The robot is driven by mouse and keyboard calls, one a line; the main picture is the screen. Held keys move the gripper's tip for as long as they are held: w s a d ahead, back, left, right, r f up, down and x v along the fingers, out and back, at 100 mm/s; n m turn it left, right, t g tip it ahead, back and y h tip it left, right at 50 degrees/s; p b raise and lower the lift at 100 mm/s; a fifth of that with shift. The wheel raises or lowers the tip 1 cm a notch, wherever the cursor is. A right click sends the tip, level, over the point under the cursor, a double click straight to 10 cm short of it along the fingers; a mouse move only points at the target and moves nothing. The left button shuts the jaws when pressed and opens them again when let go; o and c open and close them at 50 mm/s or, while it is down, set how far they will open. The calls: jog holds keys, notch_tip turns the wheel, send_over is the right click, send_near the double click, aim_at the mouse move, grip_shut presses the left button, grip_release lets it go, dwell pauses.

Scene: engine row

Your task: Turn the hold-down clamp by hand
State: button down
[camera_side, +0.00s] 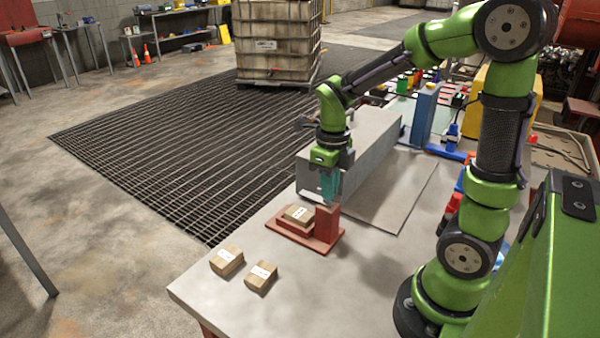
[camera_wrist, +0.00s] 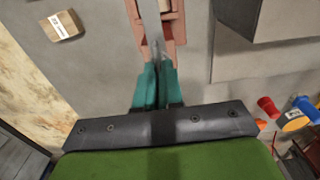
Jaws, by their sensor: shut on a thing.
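The red clamp fixture (camera_side: 327,222) stands near the front left of the table, with a flat base and an upright post. A labelled wooden block (camera_side: 298,213) lies on its base. The hold-down clamp shows as a grey bar (camera_wrist: 151,22) over the red fixture (camera_wrist: 171,60) in the wrist view. My gripper (camera_side: 330,198) is above the post, pointing down. Its teal fingers (camera_wrist: 157,68) are shut on the near end of the grey bar. I cannot make out the bar in the side view, where the fingers are in front of that spot.
Two labelled wooden blocks (camera_side: 226,260) (camera_side: 260,277) lie near the table's front-left corner. A large grey box (camera_side: 365,150) stands just behind my gripper. A blue upright stand (camera_side: 424,115) and colourful small items are further back.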

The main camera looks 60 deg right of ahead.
jog(key=shift+w+r, duration=0.1)
jog(key=shift+r, duration=0.1)
dwell(0.3)
jog(key=c, duration=1.3)
grip_release()
jog(key=shift+f, duration=0.1)
jog(key=shift+o, duration=0.2)
notch_tip(320, 180, up, 17)
jog(key=s+a+f+n+t, duration=0.2)
jog(key=a+n, duration=0.1)
jog(key=n, duration=0.7)
jog(key=s+a+f+n+t+y, duration=0.1)
jog(key=a+n, duration=0.3)
jog(key=n, duration=0.7)
jog(key=s+a+f+n+t+y, duration=0.1)
jog(key=s+a+f+n+t, duration=0.1)
jog(key=n, duration=0.8)
jog(key=shift+s+a+f+n+t, duration=0.4)
jog(key=shift+a+f+t, duration=0.2)
jog(key=shift+t, duration=0.5)
